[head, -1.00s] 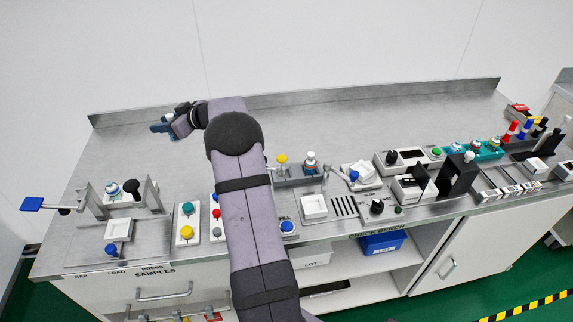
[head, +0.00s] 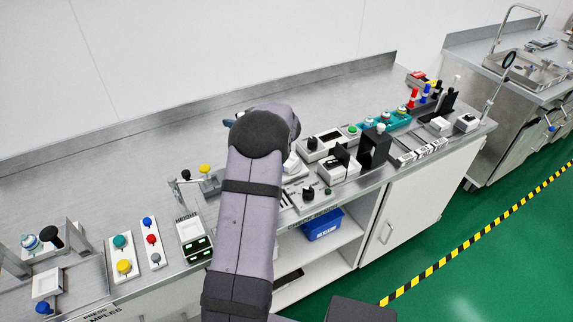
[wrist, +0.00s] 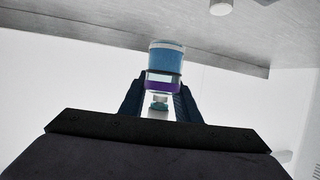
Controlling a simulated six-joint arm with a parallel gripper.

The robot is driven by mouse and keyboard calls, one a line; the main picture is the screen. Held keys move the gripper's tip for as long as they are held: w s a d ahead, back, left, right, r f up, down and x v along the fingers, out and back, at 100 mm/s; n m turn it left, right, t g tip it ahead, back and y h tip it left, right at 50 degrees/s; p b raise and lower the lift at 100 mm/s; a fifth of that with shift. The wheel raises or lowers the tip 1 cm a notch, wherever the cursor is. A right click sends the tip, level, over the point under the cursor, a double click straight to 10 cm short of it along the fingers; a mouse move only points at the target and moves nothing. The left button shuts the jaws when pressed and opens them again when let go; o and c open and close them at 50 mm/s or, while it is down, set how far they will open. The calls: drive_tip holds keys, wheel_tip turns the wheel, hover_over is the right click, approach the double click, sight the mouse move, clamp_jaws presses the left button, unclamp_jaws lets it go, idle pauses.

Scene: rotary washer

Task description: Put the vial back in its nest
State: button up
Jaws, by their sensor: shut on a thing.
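In the wrist view my gripper (wrist: 160,98) is shut on a vial (wrist: 165,60) with a blue upper part, a purple band and a clear lower part. In the head view a blue finger of my gripper (head: 229,122) shows just left of my arm's elbow, above the bench; the held vial is hidden there. A teal rack (head: 394,127) with several vials stands at the right of the bench. I cannot tell which place is the held vial's nest.
A tall black frame (head: 375,148) stands left of the teal rack. Red, blue and black upright items stand behind it. Button panels (head: 122,262) and a display box (head: 192,240) are at the left front. The back of the bench at left is clear.

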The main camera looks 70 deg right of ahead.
drive_tip(key=s+d+m+g+h, duration=0.1)
drive_tip(key=s+d+m+h, duration=0.1)
drive_tip(key=s, duration=1.1)
drive_tip(key=shift+s+d+f+m+g, duration=0.3)
drive_tip(key=shift+s+d+g, duration=0.1)
drive_tip(key=shift+d, duration=0.2)
drive_tip(key=shift+f+p, duration=1.25)
drive_tip(key=shift+f, duration=3.55)
drive_tip(key=shift+f, duration=0.15)
drive_tip(key=o, duration=1.1)
drive_tip(key=shift+o, duration=0.2)
drive_tip(key=shift+f, duration=0.1)
drive_tip(key=shift+b, duration=0.35)
